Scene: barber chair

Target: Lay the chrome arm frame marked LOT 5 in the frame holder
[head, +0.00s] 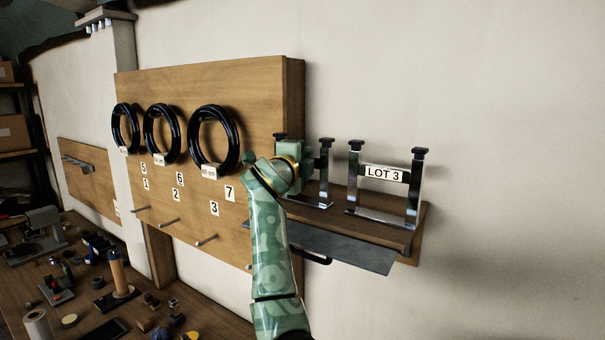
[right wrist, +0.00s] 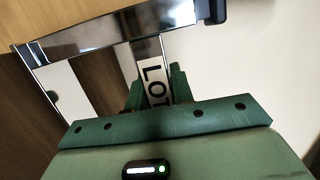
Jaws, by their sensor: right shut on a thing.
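A chrome arm frame (head: 325,185) with black end caps stands upright on the wall shelf, left of the frame marked LOT 3 (head: 384,174). My right gripper (head: 293,160) is shut on its crossbar. In the right wrist view the gripper (right wrist: 152,92) closes around a white label (right wrist: 156,75) reading "LOT" on the held chrome frame (right wrist: 95,36); the number is hidden by the gripper. I cannot identify the frame holder for sure. My left gripper is not in view.
Black rings (head: 213,140) hang on the wooden wall board (head: 255,95), with pegs (head: 206,240) below. A grey plate (head: 335,248) projects in front of the wooden shelf (head: 424,225). A cluttered workbench (head: 75,318) is at lower left. The wall right of the shelf is bare.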

